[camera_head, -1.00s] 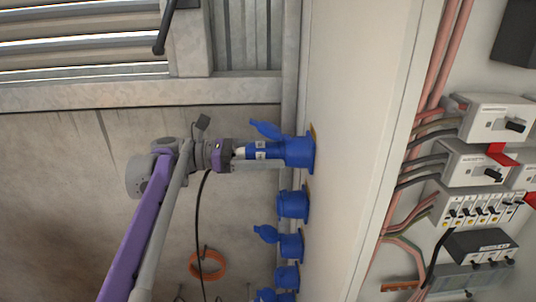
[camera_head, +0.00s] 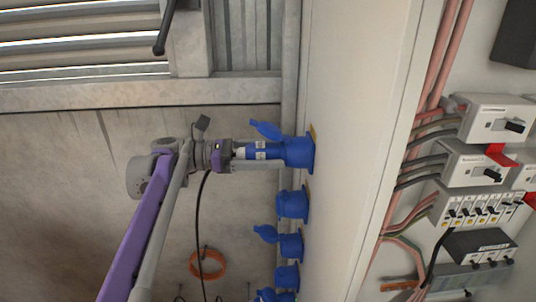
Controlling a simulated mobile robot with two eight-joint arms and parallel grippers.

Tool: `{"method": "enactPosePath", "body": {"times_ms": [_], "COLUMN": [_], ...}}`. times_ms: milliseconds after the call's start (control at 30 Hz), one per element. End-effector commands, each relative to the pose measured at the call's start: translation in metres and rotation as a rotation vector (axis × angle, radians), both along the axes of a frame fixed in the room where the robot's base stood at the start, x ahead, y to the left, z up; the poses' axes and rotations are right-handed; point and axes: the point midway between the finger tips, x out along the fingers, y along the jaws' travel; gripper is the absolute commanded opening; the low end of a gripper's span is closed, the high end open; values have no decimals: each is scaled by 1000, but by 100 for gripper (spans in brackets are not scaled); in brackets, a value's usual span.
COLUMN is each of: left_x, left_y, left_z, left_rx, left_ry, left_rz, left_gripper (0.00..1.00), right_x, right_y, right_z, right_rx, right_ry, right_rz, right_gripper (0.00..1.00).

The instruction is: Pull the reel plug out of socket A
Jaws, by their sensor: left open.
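The blue reel plug (camera_head: 262,150) sits in the top blue socket (camera_head: 299,152) on the side of the pale cabinet, its lid (camera_head: 267,130) tilted up above. I cannot read a letter on this socket. My left gripper (camera_head: 258,157) is at the plug from the left, with its fingers reaching along it. The jaws are open around or beside the plug; the far finger is hard to make out. A black cable (camera_head: 199,220) hangs down from behind the gripper. My right gripper is not in view.
Several more blue sockets (camera_head: 292,204) run down the cabinet side below. The pale cabinet panel (camera_head: 355,130) stands to their right, with breakers (camera_head: 485,162) and pink conduits beyond. An orange ring (camera_head: 208,264) is low on the wall. Left of the sockets is free room.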

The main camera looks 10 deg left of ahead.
Motion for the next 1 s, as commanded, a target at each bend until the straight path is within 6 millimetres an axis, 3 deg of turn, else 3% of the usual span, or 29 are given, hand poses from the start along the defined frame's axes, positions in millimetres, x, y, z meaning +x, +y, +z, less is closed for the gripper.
{"method": "enactPosePath", "body": {"times_ms": [200,233,767,1000], "left_x": [0,0,0,0], "left_y": [0,0,0,1], "left_z": [0,0,0,0], "left_rx": [0,0,0,0], "left_ry": [0,0,0,0], "left_rz": [0,0,0,0], "left_gripper": [98,94,0,0], "right_x": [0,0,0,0], "right_y": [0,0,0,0], "right_z": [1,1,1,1], "right_rx": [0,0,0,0], "right_ry": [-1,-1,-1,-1], "right_rz": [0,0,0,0], "right_gripper": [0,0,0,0]}}
